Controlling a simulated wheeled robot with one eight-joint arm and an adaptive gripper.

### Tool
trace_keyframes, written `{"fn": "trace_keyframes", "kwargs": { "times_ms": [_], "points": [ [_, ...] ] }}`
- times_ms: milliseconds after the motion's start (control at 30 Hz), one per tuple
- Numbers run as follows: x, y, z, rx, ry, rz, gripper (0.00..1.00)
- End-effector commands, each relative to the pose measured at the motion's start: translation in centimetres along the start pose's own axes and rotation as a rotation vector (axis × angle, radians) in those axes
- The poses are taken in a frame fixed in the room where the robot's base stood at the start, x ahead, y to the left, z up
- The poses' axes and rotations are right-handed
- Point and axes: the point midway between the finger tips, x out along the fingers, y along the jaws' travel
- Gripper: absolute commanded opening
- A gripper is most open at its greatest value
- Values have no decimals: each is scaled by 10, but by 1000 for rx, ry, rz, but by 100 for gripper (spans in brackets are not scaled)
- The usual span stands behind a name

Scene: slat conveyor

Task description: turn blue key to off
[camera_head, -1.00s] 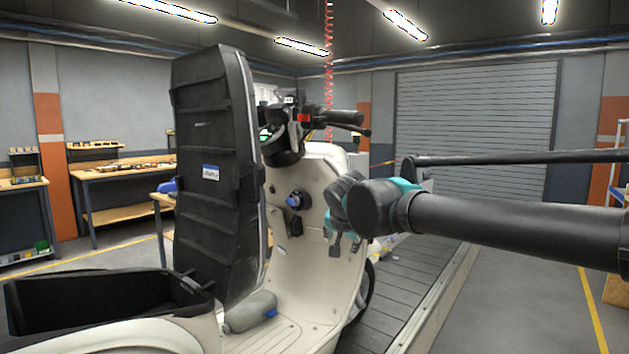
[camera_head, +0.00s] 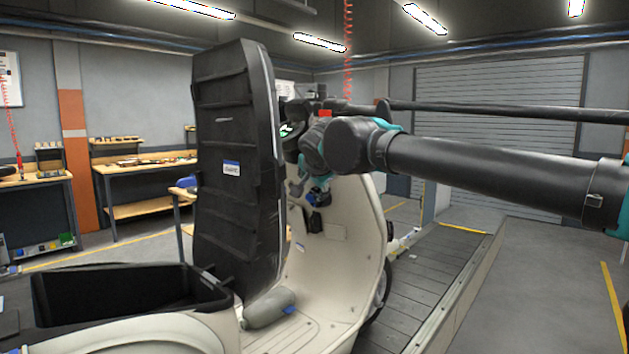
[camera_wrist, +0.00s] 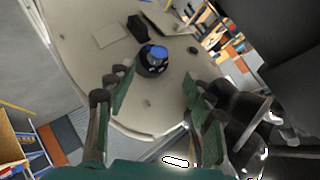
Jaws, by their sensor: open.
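The blue key (camera_wrist: 157,53) sits in a round black lock on the cream inner front panel of the scooter. In the wrist view it is above and between my open fingers, apart from them. In the head view the blue key (camera_head: 313,197) shows just below my gripper (camera_head: 304,186), which partly covers that area. My gripper (camera_wrist: 150,95) is open and empty, its two green-padded fingers facing the panel. The key's exact angle is hard to tell.
The scooter's raised black seat (camera_head: 235,165) stands left of my gripper. The handlebar is close above, partly hidden by my arm. A grey bottle-like object (camera_head: 268,308) lies on the footboard. The slat conveyor (camera_head: 430,275) runs beneath the scooter.

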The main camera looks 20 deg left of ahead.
Motion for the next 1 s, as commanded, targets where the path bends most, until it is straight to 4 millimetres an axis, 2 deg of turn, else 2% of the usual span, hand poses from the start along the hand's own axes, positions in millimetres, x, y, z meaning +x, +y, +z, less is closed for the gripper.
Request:
{"fn": "trace_keyframes", "kwargs": {
  "times_ms": [200, 500, 700, 1000],
  "points": [
    [42, 0, 0, 0, 1, 1, 52],
    [89, 0, 0, 1, 0, 0, 52],
    [104, 0, 0, 0, 0, 0, 52],
    [108, 0, 0, -1, 0, 0, 52]
  ]
}}
